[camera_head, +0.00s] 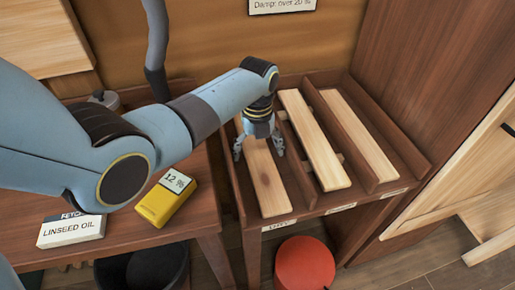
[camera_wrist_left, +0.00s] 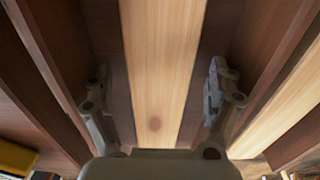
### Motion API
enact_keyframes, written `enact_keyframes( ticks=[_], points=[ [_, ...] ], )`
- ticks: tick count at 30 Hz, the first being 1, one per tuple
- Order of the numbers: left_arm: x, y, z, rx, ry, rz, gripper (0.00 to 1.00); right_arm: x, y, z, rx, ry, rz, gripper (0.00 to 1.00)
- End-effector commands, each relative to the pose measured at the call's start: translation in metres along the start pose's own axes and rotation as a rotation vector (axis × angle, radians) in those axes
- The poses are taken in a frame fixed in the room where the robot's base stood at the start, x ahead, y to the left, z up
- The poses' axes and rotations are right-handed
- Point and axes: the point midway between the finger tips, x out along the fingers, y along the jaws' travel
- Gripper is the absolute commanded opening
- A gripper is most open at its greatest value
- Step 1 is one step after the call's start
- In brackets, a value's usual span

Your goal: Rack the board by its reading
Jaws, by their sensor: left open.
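A pale board (camera_head: 265,182) with a small dark knot lies in the left slot of the brown rack (camera_head: 237,193). My left gripper (camera_head: 259,153) points down over this board, with its fingers to either side. In the left wrist view the board (camera_wrist_left: 160,65) runs between the two spread fingers (camera_wrist_left: 160,88), with gaps showing on both sides. Two more pale boards lie in the middle slot (camera_head: 313,140) and right slot (camera_head: 358,135). A yellow meter (camera_head: 160,207) on the bench reads 12 %. A wall sign (camera_head: 282,5) reads "Damp: over 20 %". My right gripper is out of view.
Small labels (camera_head: 280,224) on the rack's front edge are too small to read. A linseed oil box (camera_head: 72,231) stands on the wooden bench (camera_head: 195,218). A red round object (camera_head: 304,264) and a black bucket (camera_head: 157,268) are below on the floor.

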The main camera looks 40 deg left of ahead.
Motion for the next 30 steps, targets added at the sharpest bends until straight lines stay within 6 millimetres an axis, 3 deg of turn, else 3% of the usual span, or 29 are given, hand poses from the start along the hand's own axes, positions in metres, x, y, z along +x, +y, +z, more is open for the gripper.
enact_keyframes(
  ticks=[7, 15, 21, 30],
  points=[
    [-0.016, 0.000, 0.001, 0.000, -0.001, -0.002, 0.90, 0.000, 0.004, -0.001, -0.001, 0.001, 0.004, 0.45],
    [-0.076, -0.001, 0.001, 0.001, -0.003, -0.003, 0.90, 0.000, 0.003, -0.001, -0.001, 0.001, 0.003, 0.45],
    [-0.109, 0.000, 0.001, 0.000, -0.002, -0.001, 0.90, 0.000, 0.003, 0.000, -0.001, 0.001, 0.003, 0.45],
    [-0.120, 0.000, 0.000, 0.000, 0.001, 0.001, 0.90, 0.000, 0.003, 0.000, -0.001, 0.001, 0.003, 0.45]
  ],
)
